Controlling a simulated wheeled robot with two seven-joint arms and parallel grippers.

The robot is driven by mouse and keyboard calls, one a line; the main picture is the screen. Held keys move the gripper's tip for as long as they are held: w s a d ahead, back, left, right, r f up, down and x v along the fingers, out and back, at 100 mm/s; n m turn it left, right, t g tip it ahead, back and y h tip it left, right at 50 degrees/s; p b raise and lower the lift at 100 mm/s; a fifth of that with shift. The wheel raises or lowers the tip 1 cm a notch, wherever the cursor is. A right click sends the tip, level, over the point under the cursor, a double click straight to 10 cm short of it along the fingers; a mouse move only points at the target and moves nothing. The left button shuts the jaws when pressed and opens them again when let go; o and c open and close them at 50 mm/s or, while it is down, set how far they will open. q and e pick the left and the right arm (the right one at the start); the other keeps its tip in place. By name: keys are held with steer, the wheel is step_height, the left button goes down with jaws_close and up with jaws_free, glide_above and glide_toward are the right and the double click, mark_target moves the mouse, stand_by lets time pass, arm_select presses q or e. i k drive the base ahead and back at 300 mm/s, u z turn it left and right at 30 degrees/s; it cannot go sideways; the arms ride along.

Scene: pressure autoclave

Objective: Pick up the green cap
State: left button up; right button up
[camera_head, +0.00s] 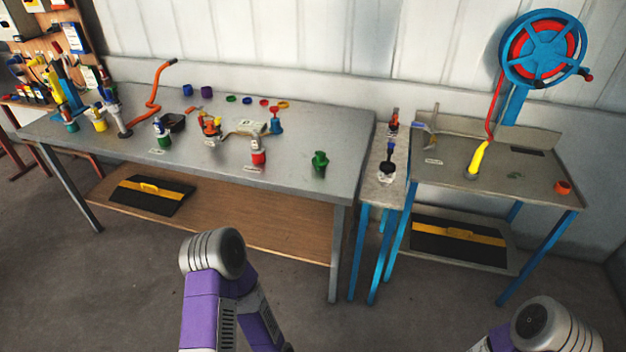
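A green fitting with a narrower top (319,162) stands on the grey workbench (340,125) near its front right corner. A flat green ring (231,99) lies towards the back of the same bench. I cannot tell for certain which of these is the green cap. Parts of my two arms show at the bottom, well in front of the bench. Neither of my grippers is in view.
A red-capped bottle (258,152), a blue fitting (276,122) and several coloured rings share the bench. A narrow stand (383,190) fills much of the gap to the right table (450,150), which bears a blue wheel (543,48). The floor in front is clear.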

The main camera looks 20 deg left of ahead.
mark_target(320, 162)
steer(key=z, duration=0.05)
steer(key=k, duration=0.6)
steer(key=u, duration=1)
steer(key=i, duration=1.7)
steer(key=z, duration=0.8)
